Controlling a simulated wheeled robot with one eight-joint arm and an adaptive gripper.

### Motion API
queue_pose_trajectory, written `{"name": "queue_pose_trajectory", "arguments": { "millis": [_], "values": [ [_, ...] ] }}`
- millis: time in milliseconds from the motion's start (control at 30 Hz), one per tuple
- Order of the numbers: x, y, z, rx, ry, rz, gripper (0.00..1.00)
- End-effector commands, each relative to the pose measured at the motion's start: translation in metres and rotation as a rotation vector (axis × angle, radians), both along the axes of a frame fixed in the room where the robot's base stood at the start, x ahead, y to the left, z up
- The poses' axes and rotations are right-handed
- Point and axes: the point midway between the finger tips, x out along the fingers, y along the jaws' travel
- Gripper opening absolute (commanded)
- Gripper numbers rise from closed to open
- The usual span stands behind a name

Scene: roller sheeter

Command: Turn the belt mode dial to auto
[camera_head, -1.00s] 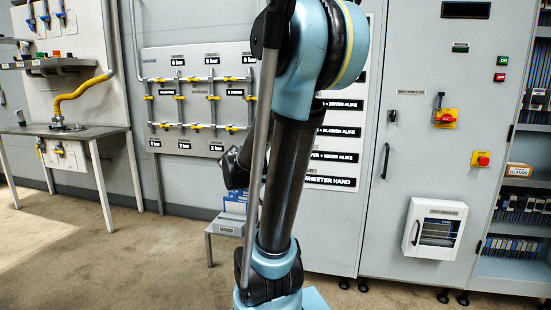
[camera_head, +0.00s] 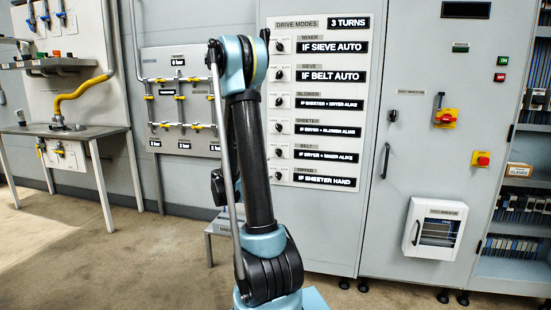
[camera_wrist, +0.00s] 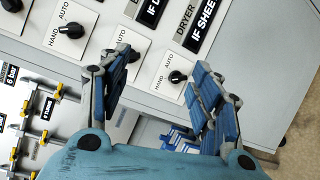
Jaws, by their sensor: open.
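The belt dial (camera_head: 278,153) is a small black knob on a white plate, in the "BELT" row of the mode panel (camera_head: 366,100), second from the bottom. In the wrist view the belt dial (camera_wrist: 134,55) is partly covered by the left finger. Its pointer setting cannot be read. My gripper (camera_wrist: 160,64) is open and empty, with its blue-padded fingers before the panel's lower rows. The dryer dial (camera_wrist: 176,77) shows between the fingers, near the right one. In the head view my arm hides the gripper.
The sheeter dial (camera_wrist: 72,30) lies left of the fingers, with HAND and AUTO marks. A valve board (camera_head: 183,100) stands left of the panel. A grey cabinet (camera_head: 400,200) with a red-yellow switch (camera_head: 445,118) stands to the right. The floor in front is clear.

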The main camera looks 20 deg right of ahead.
Motion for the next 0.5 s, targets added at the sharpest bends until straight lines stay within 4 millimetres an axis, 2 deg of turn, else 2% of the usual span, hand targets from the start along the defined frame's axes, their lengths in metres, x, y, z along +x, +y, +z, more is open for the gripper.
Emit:
{"name": "queue_pose_trajectory", "arguments": {
  "millis": [200,500],
  "values": [
    [0.031,0.010,-0.007,-0.178,0.015,0.037,0.58],
    [0.050,0.022,-0.015,-0.329,0.029,0.064,0.58]
  ]
}}
